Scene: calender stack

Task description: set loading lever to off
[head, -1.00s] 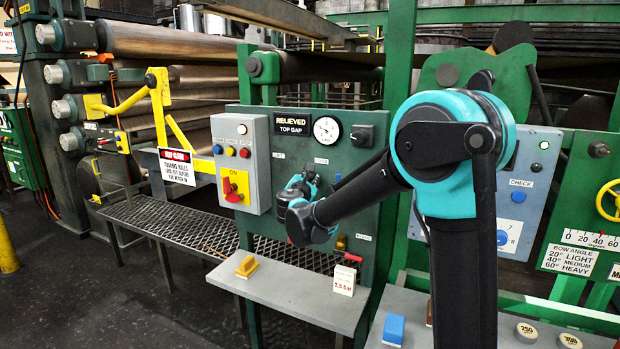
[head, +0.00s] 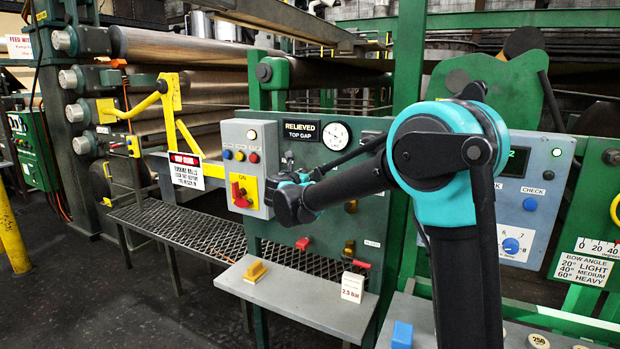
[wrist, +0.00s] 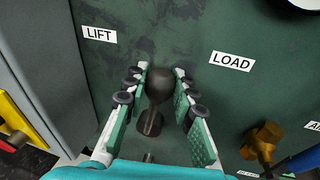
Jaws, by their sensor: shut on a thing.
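The loading lever (wrist: 161,84) has a dark round knob and a short stem on the green panel (wrist: 205,30). In the wrist view its knob lies between the LIFT label (wrist: 99,34) on the left and the LOAD label (wrist: 232,61) on the right. My gripper (wrist: 160,70) is shut on the lever, with one finger on each side of the knob. In the head view my gripper (head: 290,180) is at the panel, just right of the grey switch box (head: 243,145); my arm hides the lever there. I see no OFF label.
A red rotary switch (head: 239,191) on a yellow plate is close left of my gripper. A red handle (head: 303,243) and a brass fitting (wrist: 262,140) are below. A grey shelf (head: 300,303) with a yellow block (head: 255,271) juts out underneath.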

